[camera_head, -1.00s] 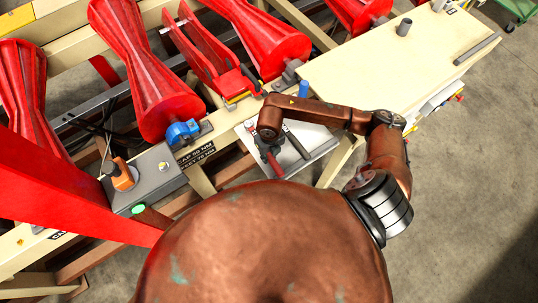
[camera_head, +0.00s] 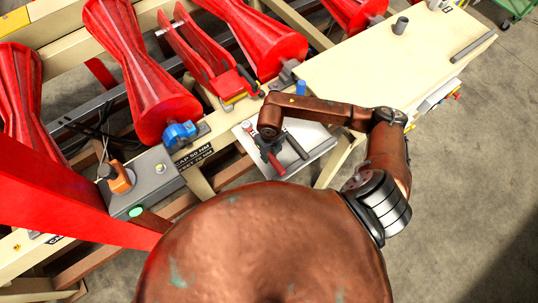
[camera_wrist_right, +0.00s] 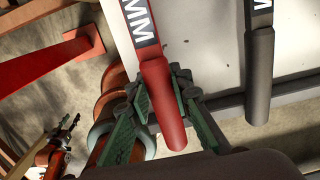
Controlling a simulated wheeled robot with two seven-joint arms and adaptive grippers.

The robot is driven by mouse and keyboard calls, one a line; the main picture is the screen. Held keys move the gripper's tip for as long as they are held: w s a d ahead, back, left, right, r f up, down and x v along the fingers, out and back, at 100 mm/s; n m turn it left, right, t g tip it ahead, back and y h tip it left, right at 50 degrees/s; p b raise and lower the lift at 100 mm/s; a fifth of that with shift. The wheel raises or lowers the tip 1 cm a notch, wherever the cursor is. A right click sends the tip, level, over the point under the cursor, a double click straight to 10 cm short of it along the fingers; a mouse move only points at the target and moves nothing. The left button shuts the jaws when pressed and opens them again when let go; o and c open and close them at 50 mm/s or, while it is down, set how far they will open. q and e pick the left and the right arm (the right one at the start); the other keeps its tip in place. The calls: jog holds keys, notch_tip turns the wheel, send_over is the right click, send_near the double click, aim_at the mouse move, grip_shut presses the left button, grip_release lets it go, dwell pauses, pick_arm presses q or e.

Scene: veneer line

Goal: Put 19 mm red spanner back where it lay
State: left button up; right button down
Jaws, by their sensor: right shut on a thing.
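The red spanner (camera_wrist_right: 160,90) has a red handle and white letters of which only "MM" shows; its far end is out of the wrist view. My right gripper (camera_wrist_right: 157,110), with green-padded fingers, is shut around the handle. In the head view the right gripper (camera_head: 272,155) is low over the pale tray (camera_head: 312,139), and its wrist hides part of the spanner. I cannot tell whether the spanner touches the tray. A copper arm end at the lower left of the wrist view looks like my left gripper (camera_wrist_right: 62,135); it is too small to read clearly.
A dark spanner (camera_wrist_right: 259,75) lies beside the red one on the tray. A grey box with an orange-handled tool (camera_head: 120,180) stands to the left. Red spools (camera_head: 140,70) line the frame behind. A mostly clear cream bench top (camera_head: 385,65) extends to the right.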

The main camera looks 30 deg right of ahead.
jog(key=shift+f+b, duration=0.55)
jog(key=shift+f, duration=0.05)
dwell(0.3)
jog(key=c, duration=1.7)
grip_release()
jog(key=shift+o, duration=0.2)
jog(key=shift+r+p, duration=2.4)
jog(key=shift+r, duration=1.65)
